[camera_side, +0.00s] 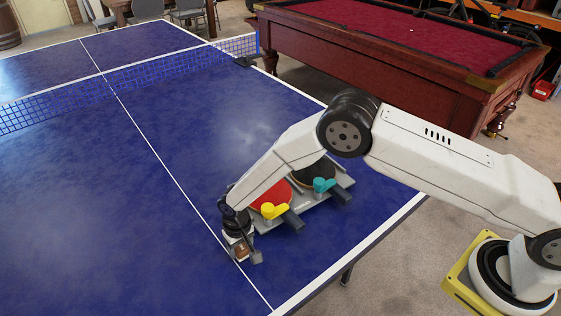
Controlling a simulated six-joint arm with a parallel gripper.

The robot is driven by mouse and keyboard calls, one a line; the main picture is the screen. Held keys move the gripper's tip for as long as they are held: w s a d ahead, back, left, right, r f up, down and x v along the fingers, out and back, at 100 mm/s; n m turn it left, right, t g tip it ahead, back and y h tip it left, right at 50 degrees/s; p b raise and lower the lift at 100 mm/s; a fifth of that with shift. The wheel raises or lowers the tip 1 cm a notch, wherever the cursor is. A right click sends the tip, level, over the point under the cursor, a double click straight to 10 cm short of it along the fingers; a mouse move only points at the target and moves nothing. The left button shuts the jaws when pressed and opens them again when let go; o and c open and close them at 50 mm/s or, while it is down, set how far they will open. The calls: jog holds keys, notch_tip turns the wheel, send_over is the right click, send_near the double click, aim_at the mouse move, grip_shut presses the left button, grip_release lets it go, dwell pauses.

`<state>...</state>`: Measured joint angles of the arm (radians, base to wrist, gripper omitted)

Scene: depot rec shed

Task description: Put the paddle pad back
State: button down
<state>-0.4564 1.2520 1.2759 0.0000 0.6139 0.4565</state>
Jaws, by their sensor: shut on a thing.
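My gripper (244,257) points down over the blue table near its front edge, left of a grey paddle holder (313,204). It is shut on a small tan-brown thing (241,251), mostly hidden between the fingers; I cannot tell whether this is the pad, or whether it touches the table. The holder carries a red paddle (283,194) with a yellow knob or clamp (268,211) and a dark paddle (316,172) with a teal one (322,185). My arm hides part of both paddles and the holder's back left.
The blue table (110,230) is clear to the left and behind, up to its net (130,78). Its white front edge (350,247) runs close to the holder. A red pool table (400,50) stands beyond, at the back right.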

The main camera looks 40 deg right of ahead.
jog(key=shift+f, duration=0.1)
grip_release()
jog(key=shift+r, duration=6.15)
